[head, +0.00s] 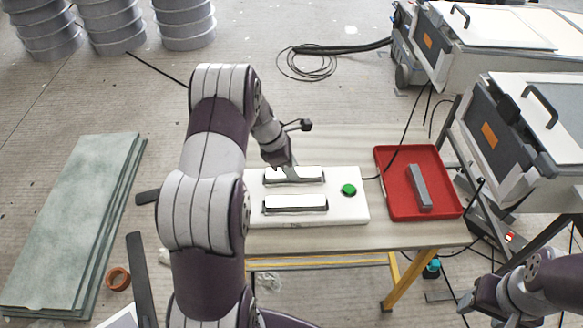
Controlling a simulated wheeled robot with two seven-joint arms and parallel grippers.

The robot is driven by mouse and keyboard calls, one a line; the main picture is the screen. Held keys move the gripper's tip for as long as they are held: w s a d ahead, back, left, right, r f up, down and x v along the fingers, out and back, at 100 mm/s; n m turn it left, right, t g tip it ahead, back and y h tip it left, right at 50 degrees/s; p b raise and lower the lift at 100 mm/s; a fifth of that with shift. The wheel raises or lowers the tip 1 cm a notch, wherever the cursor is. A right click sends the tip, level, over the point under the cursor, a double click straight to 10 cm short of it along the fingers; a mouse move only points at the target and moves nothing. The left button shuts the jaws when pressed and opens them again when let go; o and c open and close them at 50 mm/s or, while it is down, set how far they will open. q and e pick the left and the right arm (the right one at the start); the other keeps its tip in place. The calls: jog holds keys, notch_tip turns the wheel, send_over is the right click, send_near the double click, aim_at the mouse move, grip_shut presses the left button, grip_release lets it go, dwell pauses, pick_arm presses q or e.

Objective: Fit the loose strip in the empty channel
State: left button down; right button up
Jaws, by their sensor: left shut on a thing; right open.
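A white mould block (345,212) lies on the table with two long dark-edged channels, one behind the other. The near channel (295,205) looks pale inside and has nothing over it. My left gripper (289,174) reaches down to the far channel, shut on a pale strip (310,175) there. The fingers partly cover it, and I cannot tell how deep it sits. A grey bar (420,187) lies in the red tray (381,158), apart from both grippers. My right gripper (474,304) is at the lower right, off the table, open; its fingers are hard to make out.
A green button (348,190) sits on the block's right part. The table (345,240) has bare strips in front and behind. Grey-green sheets (75,220) are stacked on the floor at left. Machines (545,120) stand at right, with cables near the tray.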

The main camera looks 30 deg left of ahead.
pick_arm(q)
jog(key=c, duration=0.8)
grip_release()
jog(key=shift+f, duration=0.1)
jog(key=shift+a+r, duration=0.1)
jog(key=shift+r, duration=0.35)
jog(key=p+v, duration=0.1)
jog(key=v, duration=1)
jog(key=s+d+m+g+y, duration=0.1)
jog(key=s+d+m+y, duration=0.3)
jog(key=s+d+m, duration=1.2)
jog(key=s+m, duration=0.1)
jog(key=m, duration=0.7)
jog(key=shift+s+d+r+m, duration=0.2)
jog(key=shift+r+m, duration=0.05)
jog(key=shift+m, duration=0.15)
